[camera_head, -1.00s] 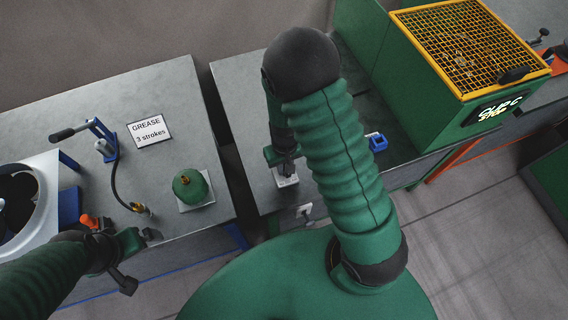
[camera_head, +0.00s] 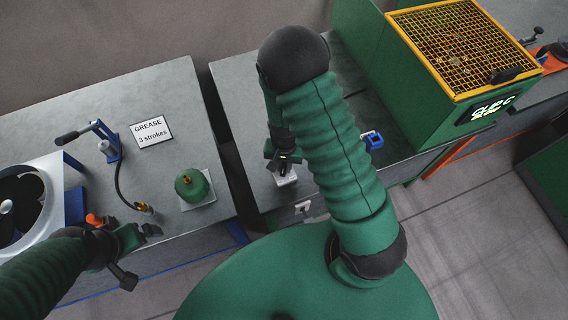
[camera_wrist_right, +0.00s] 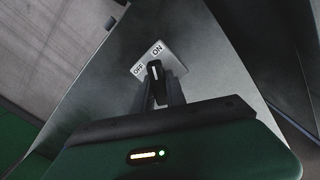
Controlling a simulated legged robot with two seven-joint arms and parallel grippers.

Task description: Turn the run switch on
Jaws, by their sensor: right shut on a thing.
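The run switch is a small light plate (camera_head: 287,179) near the front edge of the right table, under my right gripper (camera_head: 284,166). In the right wrist view its plate (camera_wrist_right: 170,58) reads OFF at left and ON at upper right. The black knob (camera_wrist_right: 155,69) has a white line pointing up, between the two labels as seen here. My right gripper (camera_wrist_right: 159,92) is shut on the knob, whose lower part the fingers hide. My left gripper (camera_head: 148,232) is over the left table's front edge, apart from the switch; its finger gap is unclear.
A blue-and-white part (camera_head: 373,141) lies right of my right arm, before a green machine with a yellow grille (camera_head: 465,45). The left table holds a GREASE sign (camera_head: 151,131), a green dome (camera_head: 192,185) and a blue lever pump (camera_head: 108,140). A gap separates the tables.

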